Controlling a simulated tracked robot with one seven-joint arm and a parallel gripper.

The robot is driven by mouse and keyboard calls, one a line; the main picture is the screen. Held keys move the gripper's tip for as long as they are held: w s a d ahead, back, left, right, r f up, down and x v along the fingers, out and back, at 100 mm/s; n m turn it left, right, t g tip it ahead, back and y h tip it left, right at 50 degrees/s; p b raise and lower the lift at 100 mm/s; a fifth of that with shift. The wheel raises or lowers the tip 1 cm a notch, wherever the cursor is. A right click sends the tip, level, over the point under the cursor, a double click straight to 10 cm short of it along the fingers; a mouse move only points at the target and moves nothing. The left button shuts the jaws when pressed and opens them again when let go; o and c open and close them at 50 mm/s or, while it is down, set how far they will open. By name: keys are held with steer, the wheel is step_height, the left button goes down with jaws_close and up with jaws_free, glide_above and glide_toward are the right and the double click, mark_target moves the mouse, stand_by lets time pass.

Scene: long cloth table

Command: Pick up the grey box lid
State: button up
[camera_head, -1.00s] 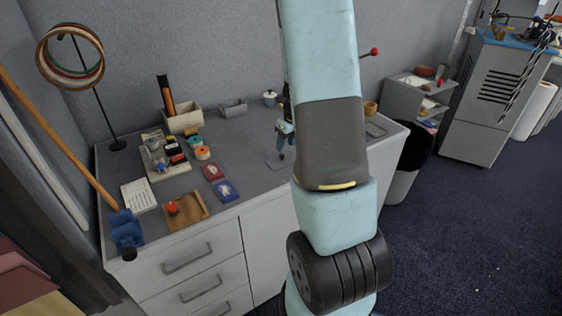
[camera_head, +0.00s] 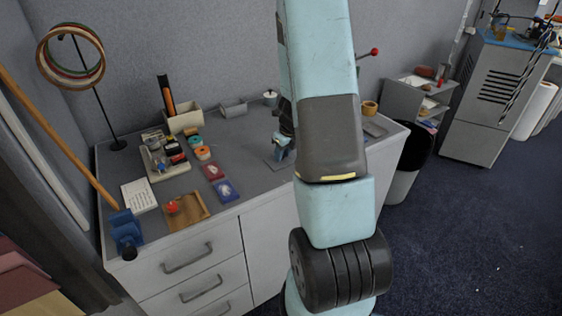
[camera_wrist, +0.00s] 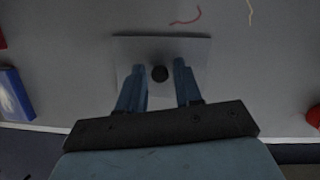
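The grey box lid (camera_wrist: 195,48) is a flat light-grey plate with a round dark knob (camera_wrist: 159,73) in its middle. It lies on the table in the wrist view. My gripper (camera_wrist: 159,68) is open, with one blue finger on each side of the knob and a gap to it on both sides. Whether the fingertips touch the plate I cannot tell. In the head view my gripper (camera_head: 282,152) is low over the table, and my arm hides part of it. The lid (camera_head: 274,163) shows there only as a small grey edge.
A blue box (camera_wrist: 14,95) lies left of the lid and a red object (camera_wrist: 314,117) right, near the table's front edge.

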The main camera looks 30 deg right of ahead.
jaws_close()
